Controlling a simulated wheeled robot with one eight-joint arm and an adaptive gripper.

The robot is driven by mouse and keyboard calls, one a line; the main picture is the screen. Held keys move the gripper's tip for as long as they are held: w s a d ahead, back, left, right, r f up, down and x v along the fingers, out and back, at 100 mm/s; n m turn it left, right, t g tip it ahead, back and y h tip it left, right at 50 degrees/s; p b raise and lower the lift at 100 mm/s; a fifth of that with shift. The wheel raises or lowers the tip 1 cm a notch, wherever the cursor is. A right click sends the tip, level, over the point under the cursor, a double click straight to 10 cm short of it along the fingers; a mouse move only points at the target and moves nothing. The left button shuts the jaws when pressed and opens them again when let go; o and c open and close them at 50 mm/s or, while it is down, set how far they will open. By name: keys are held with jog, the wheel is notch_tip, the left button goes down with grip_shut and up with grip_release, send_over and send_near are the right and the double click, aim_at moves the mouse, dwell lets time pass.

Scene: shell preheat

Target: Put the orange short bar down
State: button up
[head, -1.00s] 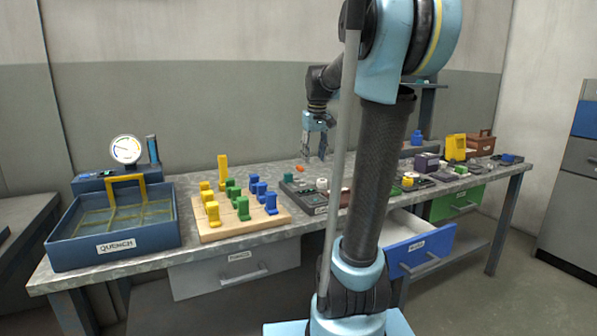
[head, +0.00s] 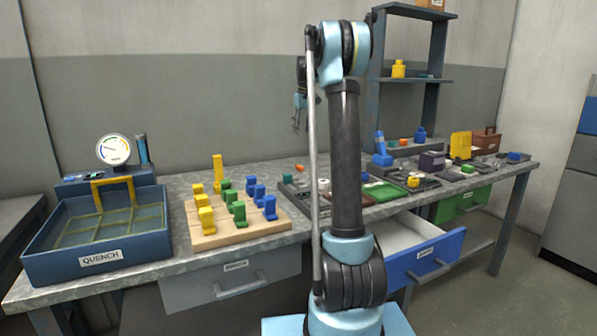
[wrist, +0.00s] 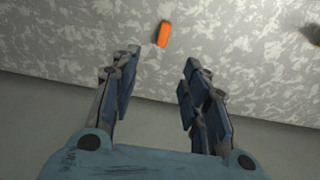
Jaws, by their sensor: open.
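The orange short bar (wrist: 163,34) lies on the mottled grey worktop in the wrist view, beyond my fingertips and apart from them. In the head view it is a small orange spot (head: 299,167) near the back of the bench. My gripper (wrist: 160,68) is open, with nothing between its fingers. In the head view my gripper (head: 298,115) hangs above the bench, clear of the worktop, partly hidden behind my own arm.
A wooden board (head: 240,230) with yellow, green and blue pieces stands left of centre. The quench tank (head: 100,250) is at far left. Dark trays and small parts crowd the right. A blue-fronted drawer (head: 425,257) is open. A shelf (head: 410,80) rises behind.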

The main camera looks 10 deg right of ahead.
send_over(299, 165)
jog(key=f, duration=0.7)
jog(key=s+f, duration=0.1)
jog(key=f, duration=0.3)
jog(key=shift+d+f, duration=0.25)
jog(key=shift+d, duration=0.15)
jog(key=shift+w+a+f, duration=0.1)
jog(key=shift+a+f, duration=0.1)
jog(key=shift+f, duration=1.25)
jog(key=shift+a+f, duration=0.15)
jog(key=shift+f, duration=1.25)
grip_shut()
